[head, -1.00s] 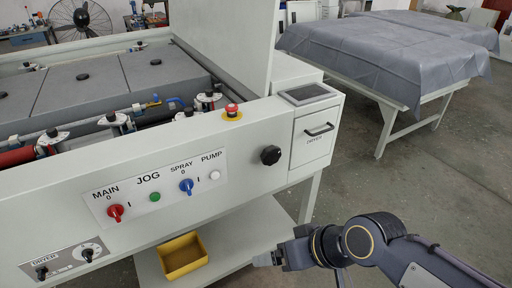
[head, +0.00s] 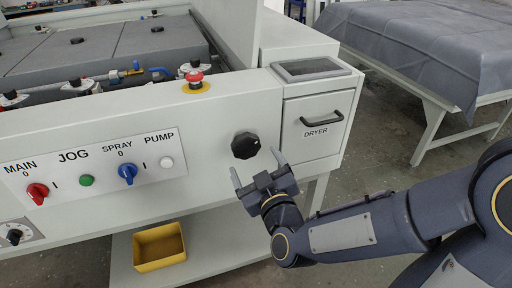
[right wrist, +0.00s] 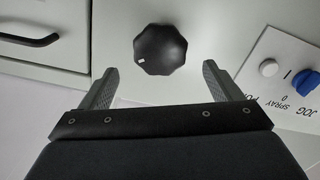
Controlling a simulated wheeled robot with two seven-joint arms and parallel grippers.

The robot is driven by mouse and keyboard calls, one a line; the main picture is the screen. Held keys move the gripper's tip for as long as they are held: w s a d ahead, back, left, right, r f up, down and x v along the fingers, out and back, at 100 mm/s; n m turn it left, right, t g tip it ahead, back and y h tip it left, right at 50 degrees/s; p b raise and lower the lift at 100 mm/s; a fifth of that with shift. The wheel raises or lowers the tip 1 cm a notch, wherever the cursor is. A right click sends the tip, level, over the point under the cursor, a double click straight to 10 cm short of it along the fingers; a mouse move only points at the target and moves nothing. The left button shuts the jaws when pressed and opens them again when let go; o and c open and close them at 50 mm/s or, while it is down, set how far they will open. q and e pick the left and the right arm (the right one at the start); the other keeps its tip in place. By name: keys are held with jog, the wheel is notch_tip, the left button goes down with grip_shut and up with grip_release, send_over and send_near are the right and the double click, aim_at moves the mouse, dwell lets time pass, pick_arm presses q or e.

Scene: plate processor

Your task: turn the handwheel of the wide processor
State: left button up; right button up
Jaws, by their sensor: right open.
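The wide processor (head: 215,125) is a large light-grey machine with a control panel on its front. Its handwheel (head: 245,145) is a black lobed knob on the front face, left of the dryer drawer. In the right wrist view the handwheel (right wrist: 160,49) lies ahead of the fingertips, about midway between them. My right gripper (head: 257,167) is open and empty, just below the handwheel in the head view. Its two fingers also show in the right wrist view (right wrist: 164,80), apart from the handwheel. My left gripper is not in view.
A red emergency button (head: 194,79) is on the top edge. The switch panel (head: 90,170) is to the left. The dryer drawer (head: 318,125) with a black handle is right of the handwheel. A yellow bin (head: 160,247) sits on the lower shelf. A covered table (head: 430,50) stands behind right.

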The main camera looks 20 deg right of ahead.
aim_at(248, 148)
jog(key=w, duration=0.7)
jog(key=shift+a, duration=0.1)
jog(key=c, duration=1)
jog(key=shift+b, duration=0.35)
jog(key=shift+f+m+b, duration=0.1)
jog(key=shift+m+b, duration=0.7)
jog(key=shift+m, duration=0.2)
jog(key=m+b, duration=0.5)
jog(key=m, duration=0.1)
jog(key=shift+m, duration=0.3)
jog(key=shift+m+b, duration=0.7)
jog(key=shift+m, duration=0.2)
